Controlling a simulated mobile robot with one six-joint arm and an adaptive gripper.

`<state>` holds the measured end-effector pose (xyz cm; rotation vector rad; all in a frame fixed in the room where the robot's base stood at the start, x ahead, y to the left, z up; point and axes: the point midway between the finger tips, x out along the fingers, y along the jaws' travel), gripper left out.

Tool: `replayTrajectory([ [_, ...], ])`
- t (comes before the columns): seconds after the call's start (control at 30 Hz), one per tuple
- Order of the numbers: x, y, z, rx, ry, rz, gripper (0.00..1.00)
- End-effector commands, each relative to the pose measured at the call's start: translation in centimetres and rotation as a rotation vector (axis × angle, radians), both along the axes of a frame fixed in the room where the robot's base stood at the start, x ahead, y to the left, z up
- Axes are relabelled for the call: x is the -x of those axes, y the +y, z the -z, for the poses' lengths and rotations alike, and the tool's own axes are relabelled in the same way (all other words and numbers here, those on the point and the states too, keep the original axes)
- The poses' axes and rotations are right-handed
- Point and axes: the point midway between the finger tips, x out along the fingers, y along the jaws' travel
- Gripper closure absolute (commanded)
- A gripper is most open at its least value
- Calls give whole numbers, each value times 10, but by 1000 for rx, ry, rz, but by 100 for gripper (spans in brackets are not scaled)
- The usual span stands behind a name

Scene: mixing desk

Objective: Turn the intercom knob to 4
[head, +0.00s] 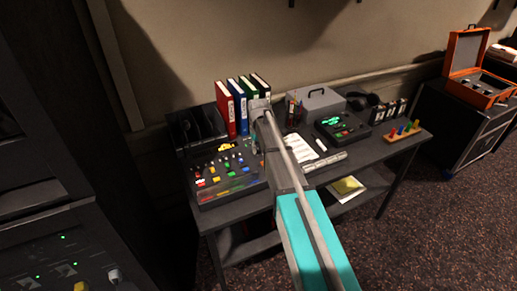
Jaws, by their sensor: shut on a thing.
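My arm reaches from the bottom of the head view up over the desk (375,155), with a teal link and a grey forearm. The forearm ends in a grey wrist (259,104) in front of the binders. My gripper's fingers are hidden behind the arm, so I cannot see what they touch.
Red (226,108), blue, green and black binders stand at the back. A grey case (318,102), headphones (362,99) and a wooden peg stand (403,133) are to the right. A dark rack (62,248) is at left. An orange case (478,72) stands right.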

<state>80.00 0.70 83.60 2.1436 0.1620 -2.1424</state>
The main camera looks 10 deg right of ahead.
Motion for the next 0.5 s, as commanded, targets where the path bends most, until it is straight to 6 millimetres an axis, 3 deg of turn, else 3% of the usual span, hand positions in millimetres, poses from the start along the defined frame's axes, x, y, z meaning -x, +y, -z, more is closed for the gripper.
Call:
replayTrajectory([
  [0.47, 1, 0, 0, 1, 3, 24, 100],
  [0.5, 1, 0, 0, 1, 3, 24, 68],
])
